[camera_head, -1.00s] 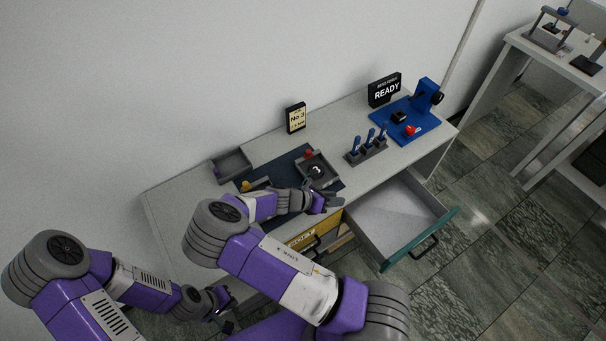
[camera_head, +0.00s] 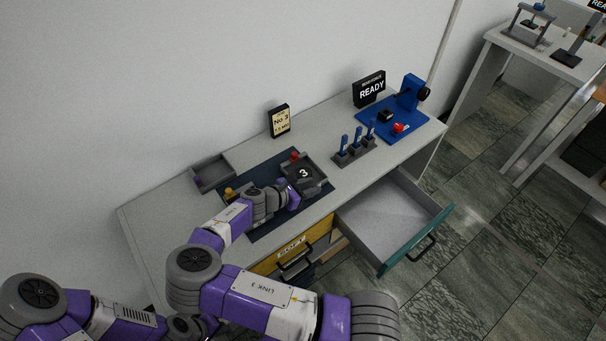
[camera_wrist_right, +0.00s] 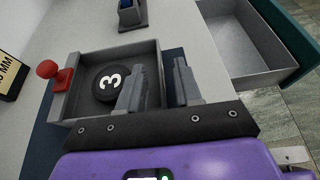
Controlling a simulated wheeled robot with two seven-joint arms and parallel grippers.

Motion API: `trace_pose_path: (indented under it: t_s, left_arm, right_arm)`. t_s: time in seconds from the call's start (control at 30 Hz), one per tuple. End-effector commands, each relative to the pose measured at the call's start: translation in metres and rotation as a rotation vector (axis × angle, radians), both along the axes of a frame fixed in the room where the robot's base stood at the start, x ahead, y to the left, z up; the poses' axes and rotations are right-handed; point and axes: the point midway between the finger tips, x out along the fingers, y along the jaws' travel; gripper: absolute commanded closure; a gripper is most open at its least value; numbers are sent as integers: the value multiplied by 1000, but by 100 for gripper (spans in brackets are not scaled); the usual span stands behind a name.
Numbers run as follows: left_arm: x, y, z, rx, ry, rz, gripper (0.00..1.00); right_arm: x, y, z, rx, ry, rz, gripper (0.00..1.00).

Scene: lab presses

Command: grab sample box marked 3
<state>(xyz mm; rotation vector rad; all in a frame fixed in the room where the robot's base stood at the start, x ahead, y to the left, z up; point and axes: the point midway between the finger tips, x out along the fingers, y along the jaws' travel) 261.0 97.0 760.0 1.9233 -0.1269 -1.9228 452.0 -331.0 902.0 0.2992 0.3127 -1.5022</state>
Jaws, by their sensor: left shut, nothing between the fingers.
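The sample box marked 3 (camera_head: 316,187) is a grey open tray with a red knob at its back and a black round piece bearing a white 3. It sits on the dark blue mat and also shows in the right wrist view (camera_wrist_right: 72,98).
A yellow knob (camera_head: 229,193) is behind my right wrist. An open teal-fronted drawer (camera_head: 390,212) juts out.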

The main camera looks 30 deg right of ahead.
Motion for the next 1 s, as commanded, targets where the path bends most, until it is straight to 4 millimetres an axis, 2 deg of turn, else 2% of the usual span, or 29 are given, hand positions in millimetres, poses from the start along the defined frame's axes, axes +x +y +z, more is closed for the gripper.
trace_pose_path:
  t_s: [0.13, 0.37, 0.4, 0.6, 0.63, 1.0]
  left_arm:
    - [0, 0, -2, 0, 0, 0, 100]
    - [0, 0, -2, 0, 0, 0, 100]
    - [0, 0, -2, 0, 0, 0, 100]
    - [0, 0, -2, 0, 0, 0, 100]
    - [0, 0, -2, 0, 0, 0, 100]
    - [0, 0, -2, 0, 0, 0, 100]
  right_arm:
    - [1, -15, -7, 0, 1, 0, 66]
    - [1, -17, -7, 1, 1, 1, 66]
    - [1, -17, -7, 1, 1, 1, 68]
    - [1, -17, -7, 1, 1, 1, 98]
    - [1, -17, -7, 1, 1, 1, 100]
    - [1, -17, -6, 0, 0, 1, 100]
